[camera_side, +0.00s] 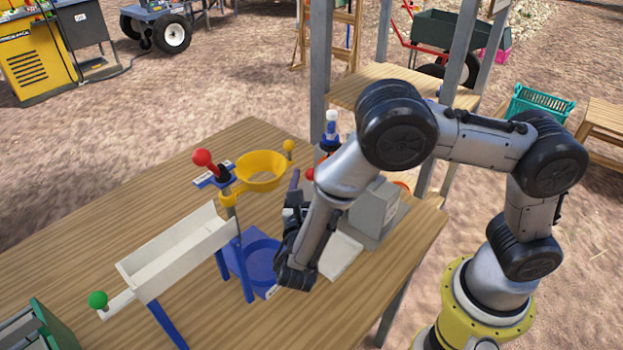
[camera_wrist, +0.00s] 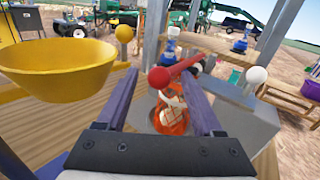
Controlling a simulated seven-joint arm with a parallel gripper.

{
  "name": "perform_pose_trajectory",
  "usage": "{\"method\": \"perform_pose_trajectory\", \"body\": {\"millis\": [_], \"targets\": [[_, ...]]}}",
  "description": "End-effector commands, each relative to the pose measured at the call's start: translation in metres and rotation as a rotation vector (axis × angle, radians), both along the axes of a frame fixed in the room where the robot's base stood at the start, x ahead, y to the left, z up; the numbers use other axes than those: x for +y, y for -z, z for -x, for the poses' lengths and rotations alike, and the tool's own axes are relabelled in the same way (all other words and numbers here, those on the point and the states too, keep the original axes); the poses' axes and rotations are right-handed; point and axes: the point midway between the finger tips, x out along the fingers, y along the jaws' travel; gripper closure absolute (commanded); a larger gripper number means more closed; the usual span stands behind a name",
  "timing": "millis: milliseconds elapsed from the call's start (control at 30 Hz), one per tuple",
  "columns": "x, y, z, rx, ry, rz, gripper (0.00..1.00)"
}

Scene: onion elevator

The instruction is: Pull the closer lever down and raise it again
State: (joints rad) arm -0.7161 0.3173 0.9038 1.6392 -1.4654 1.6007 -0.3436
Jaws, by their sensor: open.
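The lever with a red ball knob (camera_wrist: 158,77) and red bar (camera_wrist: 186,67) shows in the wrist view at the grey machine (camera_wrist: 243,122); I take it as the closer lever. The knob appears between the purple fingertips of my gripper (camera_wrist: 159,72), which is open; contact cannot be told. An orange net bag (camera_wrist: 171,113) shows below the knob. In the side view my gripper (camera_side: 295,180) is beside the grey machine (camera_side: 376,212), with the red knob (camera_side: 310,174) just right of it. My arm hides part of the machine.
A yellow bowl (camera_side: 262,171) stands left of my gripper, with another red-knobbed lever (camera_side: 203,157) beside it. A white trough (camera_side: 180,252) with a green knob (camera_side: 98,299) is further left. A white knob (camera_wrist: 256,74) stands right of the fingers.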

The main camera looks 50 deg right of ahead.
Motion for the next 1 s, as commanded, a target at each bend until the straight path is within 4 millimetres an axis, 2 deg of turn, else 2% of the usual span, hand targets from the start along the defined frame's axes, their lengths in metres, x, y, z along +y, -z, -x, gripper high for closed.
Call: {"method": "perform_pose_trajectory", "body": {"millis": [167, 200, 567, 1000], "targets": [[0.0, -0.0001, 0.0, 0.0, 0.0, 0.0, 0.32], [0.0001, -0.0001, 0.0001, 0.0, 0.0, 0.0, 0.35], [0.0005, -0.0003, 0.0, 0.0, -0.001, 0.0, 1.0], [0.0008, -0.0003, -0.0001, 0.0, -0.002, 0.001, 1.0]]}}
